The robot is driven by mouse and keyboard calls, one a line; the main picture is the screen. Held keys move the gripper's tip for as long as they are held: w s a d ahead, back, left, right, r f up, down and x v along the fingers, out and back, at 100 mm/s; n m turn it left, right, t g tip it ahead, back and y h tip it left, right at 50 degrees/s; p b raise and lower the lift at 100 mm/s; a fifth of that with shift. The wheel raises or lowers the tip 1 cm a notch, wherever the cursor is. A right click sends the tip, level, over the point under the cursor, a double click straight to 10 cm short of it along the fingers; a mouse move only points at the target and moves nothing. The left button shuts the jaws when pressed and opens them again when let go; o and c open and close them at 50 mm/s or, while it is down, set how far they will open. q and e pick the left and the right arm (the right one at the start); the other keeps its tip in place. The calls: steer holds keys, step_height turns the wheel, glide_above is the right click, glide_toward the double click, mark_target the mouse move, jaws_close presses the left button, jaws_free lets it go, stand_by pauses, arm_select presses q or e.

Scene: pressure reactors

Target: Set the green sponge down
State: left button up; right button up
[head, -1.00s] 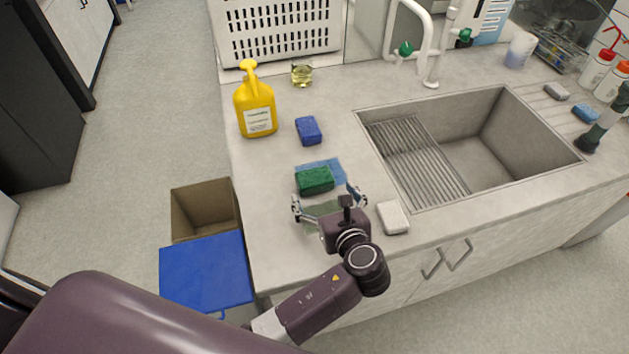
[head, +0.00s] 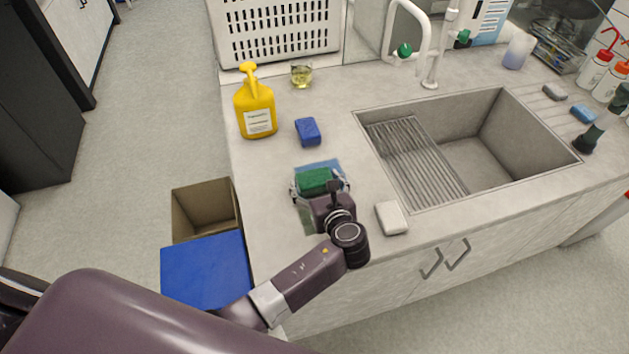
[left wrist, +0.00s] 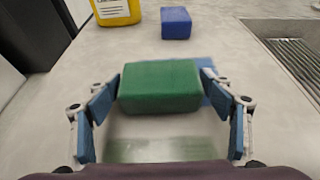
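The green sponge (head: 313,181) lies on the counter over a blue patch (head: 322,166), with a green patch (head: 306,217) in front of it. My left gripper (head: 320,187) reaches in from the front, with its fingers spread on either side of the sponge. In the left wrist view the sponge (left wrist: 160,86) shows between the two blue finger pads. The fingertips are close to its sides; contact is not clear. My right gripper is out of view.
A blue sponge (head: 308,131) and a yellow bottle (head: 256,105) stand farther back. A white block (head: 391,217) lies to the right, by the sink (head: 475,150).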

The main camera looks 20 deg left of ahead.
arm_select(q)
steer(key=c, duration=0.5)
steer(key=shift+c, duration=0.2)
